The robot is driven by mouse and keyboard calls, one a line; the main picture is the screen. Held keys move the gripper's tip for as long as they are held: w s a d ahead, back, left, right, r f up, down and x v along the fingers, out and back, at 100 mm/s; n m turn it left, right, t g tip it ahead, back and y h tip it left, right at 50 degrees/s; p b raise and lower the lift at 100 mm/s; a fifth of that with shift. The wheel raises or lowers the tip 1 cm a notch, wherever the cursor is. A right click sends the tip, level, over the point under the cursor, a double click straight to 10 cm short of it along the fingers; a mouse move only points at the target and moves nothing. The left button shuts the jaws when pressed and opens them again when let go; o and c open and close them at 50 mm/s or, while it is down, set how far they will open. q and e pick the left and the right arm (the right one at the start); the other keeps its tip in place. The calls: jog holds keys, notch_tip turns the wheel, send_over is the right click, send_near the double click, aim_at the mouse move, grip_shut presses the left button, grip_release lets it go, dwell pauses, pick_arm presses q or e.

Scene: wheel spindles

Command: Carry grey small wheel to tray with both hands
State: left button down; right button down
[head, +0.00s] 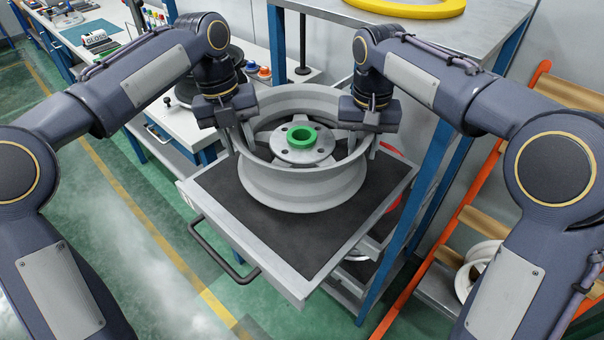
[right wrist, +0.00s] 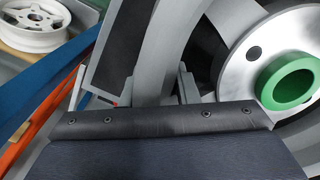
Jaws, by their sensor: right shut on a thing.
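The grey wheel (head: 298,190) lies flat, hub up, over the dark-matted tray (head: 300,252) in the head view. A green ring (head: 301,138) sits at its hub; hub and ring also show in the right wrist view (right wrist: 287,80). I cannot tell whether the wheel's underside touches the mat. My right gripper (head: 362,142) is shut on the wheel's right rim, one finger on each side of the rim wall. My left gripper (head: 238,142) is at the left rim, its fingers astride the wall; whether they press on it is unclear.
The tray has a dark handle (head: 222,255) at its front left. A blue rack post (head: 420,190) and an orange ladder-like frame (head: 440,235) stand to the right. A white bench (head: 165,150) is behind left. A yellow ring (head: 410,6) lies on the upper shelf. Green floor is open at left.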

pick_arm(q)
jog(key=shift+f, duration=0.1)
pick_arm(e)
jog(key=shift+f, duration=0.1)
